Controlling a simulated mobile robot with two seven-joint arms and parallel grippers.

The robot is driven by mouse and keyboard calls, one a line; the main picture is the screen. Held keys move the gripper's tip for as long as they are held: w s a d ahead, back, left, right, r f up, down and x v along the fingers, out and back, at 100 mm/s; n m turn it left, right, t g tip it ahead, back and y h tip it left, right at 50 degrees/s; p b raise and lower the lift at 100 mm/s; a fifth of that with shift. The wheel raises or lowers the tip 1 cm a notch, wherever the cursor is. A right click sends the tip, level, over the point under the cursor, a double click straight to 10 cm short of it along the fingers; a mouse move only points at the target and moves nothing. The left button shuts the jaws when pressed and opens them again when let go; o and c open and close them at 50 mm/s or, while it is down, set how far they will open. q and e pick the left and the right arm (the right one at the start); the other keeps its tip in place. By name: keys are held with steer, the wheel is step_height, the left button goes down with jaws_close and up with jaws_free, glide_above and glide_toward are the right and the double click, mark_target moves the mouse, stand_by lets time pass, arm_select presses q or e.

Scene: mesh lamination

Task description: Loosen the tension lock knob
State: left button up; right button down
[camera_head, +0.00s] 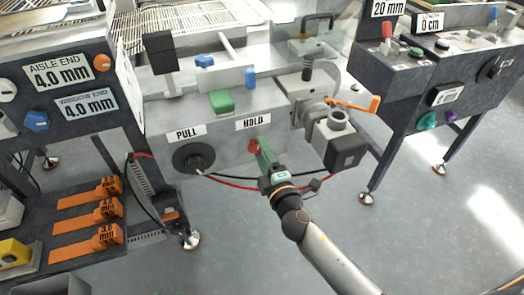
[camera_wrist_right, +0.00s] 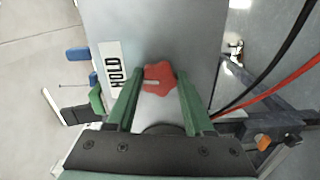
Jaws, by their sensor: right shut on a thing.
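The red lobed knob (camera_head: 253,146) sits on the grey machine's front face, just below the HOLD label (camera_head: 253,123). My right gripper (camera_head: 262,146) reaches up to it from below, its green fingers at the knob. In the right wrist view, the red knob (camera_wrist_right: 160,77) shows a pale slot or line and lies between the two green fingertips (camera_wrist_right: 160,75). The fingers are shut on its sides. The knob's back and shaft are hidden. My left gripper is not in view.
A black round knob (camera_head: 193,158) sits under the PULL label (camera_head: 186,133). An orange crank handle (camera_head: 355,104) and a dark motor block (camera_head: 345,152) stand to the right. Red and black cables (camera_head: 235,183) hang below the machine. Orange gauges (camera_head: 95,213) lie on the left lower shelf.

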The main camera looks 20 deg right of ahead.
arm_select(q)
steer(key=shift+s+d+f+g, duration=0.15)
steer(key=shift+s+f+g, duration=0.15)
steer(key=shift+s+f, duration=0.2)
arm_select(e)
steer(key=shift+r+n, duration=0.2)
steer(key=shift+n, duration=0.5)
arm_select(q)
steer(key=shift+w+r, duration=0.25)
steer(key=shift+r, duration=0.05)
arm_select(e)
steer(key=shift+c, duration=1.4)
jaws_free()
steer(key=shift+f, duration=0.1)
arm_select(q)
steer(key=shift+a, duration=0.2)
arm_select(e)
steer(key=shift+s, duration=0.1)
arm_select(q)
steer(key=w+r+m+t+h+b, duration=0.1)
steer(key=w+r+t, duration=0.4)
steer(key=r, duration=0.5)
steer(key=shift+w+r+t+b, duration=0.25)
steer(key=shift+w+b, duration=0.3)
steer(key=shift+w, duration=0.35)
arm_select(e)
steer(key=s, duration=1.2)
steer(key=shift+s+d, duration=0.15)
steer(key=shift+d, duration=0.05)
